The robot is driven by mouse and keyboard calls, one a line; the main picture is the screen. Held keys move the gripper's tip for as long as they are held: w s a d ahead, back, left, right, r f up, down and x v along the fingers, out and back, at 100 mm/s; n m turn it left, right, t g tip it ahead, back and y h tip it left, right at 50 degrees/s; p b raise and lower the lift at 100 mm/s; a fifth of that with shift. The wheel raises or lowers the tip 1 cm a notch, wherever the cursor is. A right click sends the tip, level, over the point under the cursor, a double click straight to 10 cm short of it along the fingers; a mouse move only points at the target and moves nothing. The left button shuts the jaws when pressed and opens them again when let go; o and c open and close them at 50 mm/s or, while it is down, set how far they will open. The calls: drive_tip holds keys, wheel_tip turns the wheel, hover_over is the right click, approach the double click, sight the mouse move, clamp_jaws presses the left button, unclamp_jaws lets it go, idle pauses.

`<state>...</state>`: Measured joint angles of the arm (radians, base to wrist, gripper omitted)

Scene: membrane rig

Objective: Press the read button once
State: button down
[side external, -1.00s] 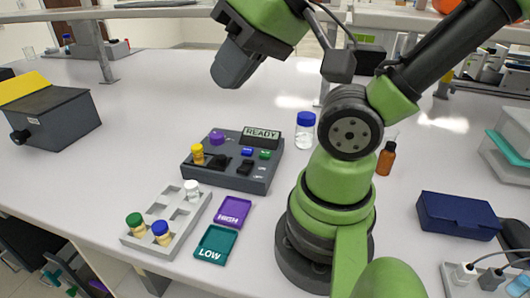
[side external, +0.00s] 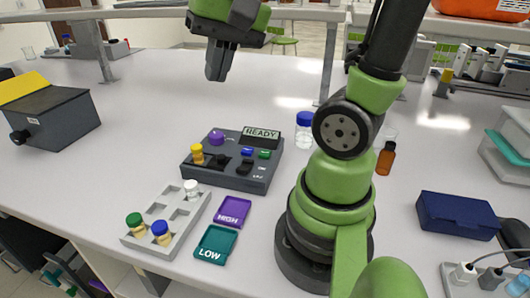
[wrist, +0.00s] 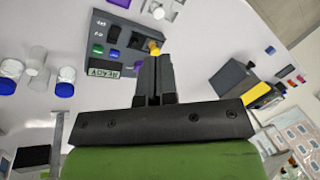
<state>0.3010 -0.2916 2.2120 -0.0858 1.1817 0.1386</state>
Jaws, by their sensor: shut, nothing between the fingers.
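The dark grey rig (side external: 228,182) stands on the bench, and its tilted display (side external: 262,135) reads READY. Below the display are a blue button (side external: 246,152) and a green button (side external: 264,154); their labels are too small to read, so I cannot tell which is the read button. Both also show in the wrist view, blue (wrist: 114,53) and green (wrist: 98,50). My gripper (side external: 215,76) is shut and empty, pointing down, high above the bench and apart from the rig. In the wrist view its fingertips (wrist: 154,57) overlap the rig's edge.
A grey rack (side external: 166,222) with several capped vials, a purple HIGH tray (side external: 232,211) and a green LOW tray (side external: 215,244) lie in front. A blue-capped bottle (side external: 305,130) stands right of the rig.

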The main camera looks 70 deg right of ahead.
drive_tip(key=w+d+f+m+g+y, duration=0.2)
drive_tip(key=d+f+m+g+y, duration=0.15)
drive_tip(key=d+f+m, duration=0.4)
drive_tip(key=m+y, duration=0.4)
drive_tip(key=m, duration=0.5)
hover_over(263, 152)
wheel_tip(263, 152, down, 6)
drive_tip(key=shift+f+n+g, duration=0.2)
drive_tip(key=shift+n+g, duration=0.05)
drive_tip(key=shift+n, duration=0.1)
drive_tip(key=shift+f, duration=4.3)
drive_tip(key=shift+f, duration=0.4)
